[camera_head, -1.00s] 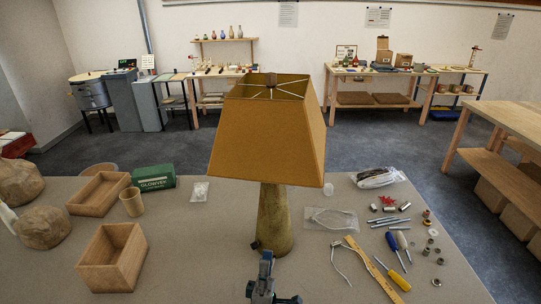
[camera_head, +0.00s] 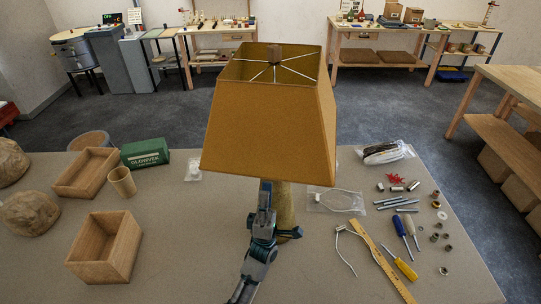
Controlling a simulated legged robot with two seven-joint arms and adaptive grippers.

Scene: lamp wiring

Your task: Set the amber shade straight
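The amber shade (camera_head: 265,125) sits on top of the lamp in the middle of the table. It leans a little, its front lower edge running down to the right. Wire spokes and a small brown finial (camera_head: 274,54) show in its open top. The lamp's tapered base (camera_head: 285,207) stands below, its upper part hidden by the shade. My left gripper (camera_head: 265,190) points up in front of the base, close to the shade's lower edge. Whether it touches the shade, and whether its fingers are open, I cannot tell. My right gripper is not in view.
Wooden boxes (camera_head: 105,250), a cup (camera_head: 122,182), a green carton (camera_head: 146,153) and stones (camera_head: 30,212) lie on the left. On the right are a wooden ruler (camera_head: 383,262), screwdrivers (camera_head: 398,261), small metal parts and a plastic bag (camera_head: 336,200). The table's front middle-left is clear.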

